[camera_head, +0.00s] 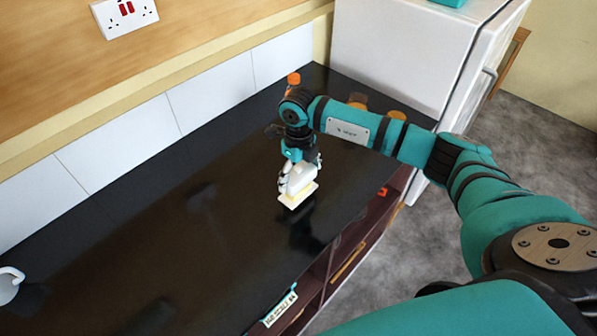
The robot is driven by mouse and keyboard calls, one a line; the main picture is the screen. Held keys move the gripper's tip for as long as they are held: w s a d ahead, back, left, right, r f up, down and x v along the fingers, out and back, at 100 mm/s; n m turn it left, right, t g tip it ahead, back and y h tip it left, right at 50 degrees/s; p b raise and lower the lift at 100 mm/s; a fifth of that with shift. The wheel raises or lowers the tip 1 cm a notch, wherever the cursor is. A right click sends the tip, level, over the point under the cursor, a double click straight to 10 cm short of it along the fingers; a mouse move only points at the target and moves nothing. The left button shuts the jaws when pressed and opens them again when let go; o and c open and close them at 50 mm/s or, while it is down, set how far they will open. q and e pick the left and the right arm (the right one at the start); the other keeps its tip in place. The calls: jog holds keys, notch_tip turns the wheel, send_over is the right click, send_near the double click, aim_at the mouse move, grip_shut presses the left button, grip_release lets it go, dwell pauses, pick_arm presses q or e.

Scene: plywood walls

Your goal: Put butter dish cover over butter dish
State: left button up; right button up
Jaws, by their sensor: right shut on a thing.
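My right gripper (299,172) points down over the black worktop and is shut on a white piece (300,179), which looks like the butter dish cover. Directly below it is the pale, slightly yellowish butter dish (297,200), with its near edge showing. The fingers hide much of the cover. I cannot tell whether the cover touches the dish or hangs just above it. My left gripper is not in view.
Orange-topped items (293,80) stand behind my right arm, partly hidden. A white handled object (9,285) is at the far left edge. The black worktop (190,225) between is clear. A white appliance (395,55) stands beyond its far end.

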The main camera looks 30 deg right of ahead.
jog(key=shift+f+b, duration=1.7)
jog(key=shift+f, duration=0.4)
jog(key=shift+f, duration=0.2)
jog(key=o, duration=0.7)
jog(key=shift+r, duration=0.2)
notch_tip(320, 180, up, 12)
jog(key=shift+f, duration=0.2)
jog(key=shift+f, duration=0.1)
